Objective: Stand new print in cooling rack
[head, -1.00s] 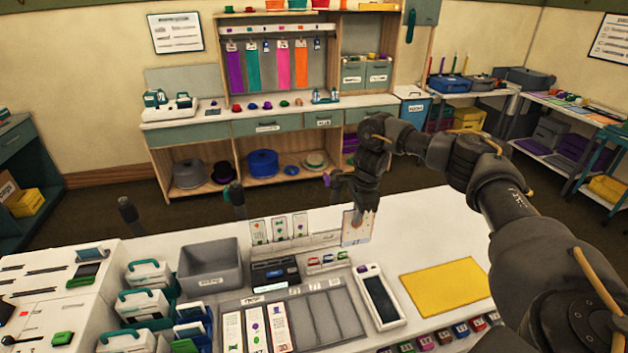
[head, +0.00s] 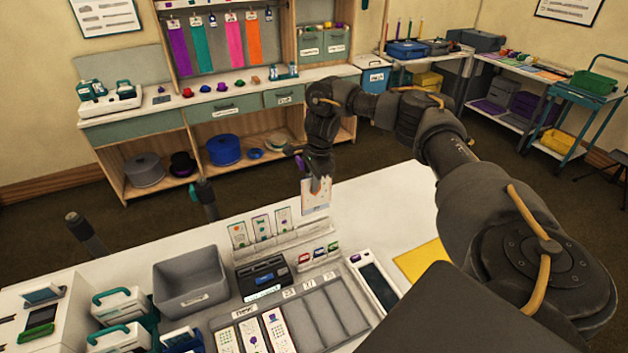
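My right gripper (head: 318,182) points down and is shut on a pale print card (head: 316,199) with an orange patch. It holds the card upright, above and behind the right part of the white rack (head: 297,238). The card appears clear of the rack. Three printed cards, a left one (head: 239,234), a middle one (head: 261,228) and a right one (head: 283,221), stand side by side in the left part of the rack. The rack's right part shows no card. My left gripper is not in view.
A grey bin (head: 190,284), a black device (head: 262,277) and a sectioned tray (head: 318,312) stand in front of the rack. A tablet-like device (head: 372,286) and a yellow mat (head: 420,262) lie to the right. Two dark posts (head: 206,199) rise at the table's back left.

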